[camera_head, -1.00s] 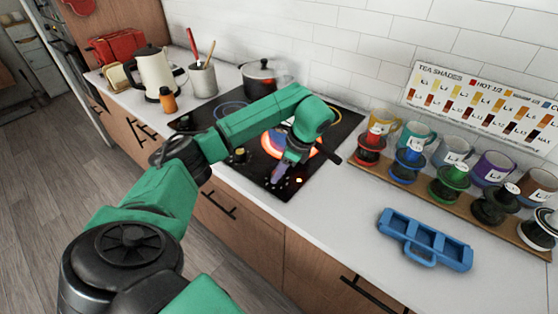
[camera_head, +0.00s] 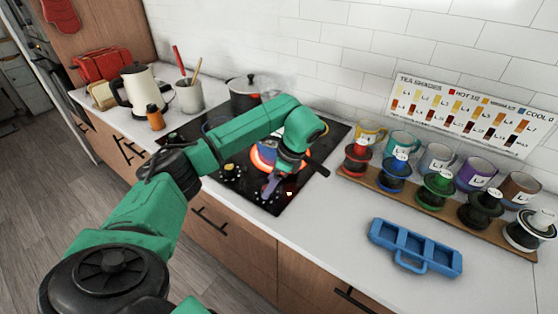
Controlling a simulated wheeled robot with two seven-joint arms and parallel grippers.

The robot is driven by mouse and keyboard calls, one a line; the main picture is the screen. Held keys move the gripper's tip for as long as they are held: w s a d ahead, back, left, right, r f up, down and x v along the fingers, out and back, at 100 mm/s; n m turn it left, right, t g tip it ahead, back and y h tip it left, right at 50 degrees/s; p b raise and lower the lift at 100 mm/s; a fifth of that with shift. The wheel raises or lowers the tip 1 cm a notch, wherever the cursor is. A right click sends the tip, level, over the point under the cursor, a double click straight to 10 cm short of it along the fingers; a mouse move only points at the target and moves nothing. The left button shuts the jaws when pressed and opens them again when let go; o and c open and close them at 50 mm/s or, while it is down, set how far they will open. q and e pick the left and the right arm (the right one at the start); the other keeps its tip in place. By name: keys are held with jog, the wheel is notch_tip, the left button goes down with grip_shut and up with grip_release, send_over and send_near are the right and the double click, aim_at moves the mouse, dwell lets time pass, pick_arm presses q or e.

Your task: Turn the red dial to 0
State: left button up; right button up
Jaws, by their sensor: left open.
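The black hob (camera_head: 207,137) is set in the white counter, and one burner (camera_head: 263,158) glows orange-red. Several small dials line the hob's front edge; a yellowish one (camera_head: 228,170) shows left of my gripper. A small red spot (camera_head: 290,193) shows at the front right; I cannot tell whether it is the red dial or a light. My left gripper (camera_head: 269,188) is open and points down over the front dials, just left of the red spot. It hides part of the dial row, and contact cannot be told. My right gripper is out of view.
A lidded pot (camera_head: 246,97) stands at the hob's back. A dark handle-like bar (camera_head: 317,165) sticks out at its right edge. Cups stand along a wooden rack (camera_head: 400,199) at right, behind a blue tray (camera_head: 414,248). A kettle (camera_head: 143,92) stands at left.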

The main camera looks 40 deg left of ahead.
pick_arm(q)
jog(key=p+v, duration=0.4)
jog(key=v, duration=0.9)
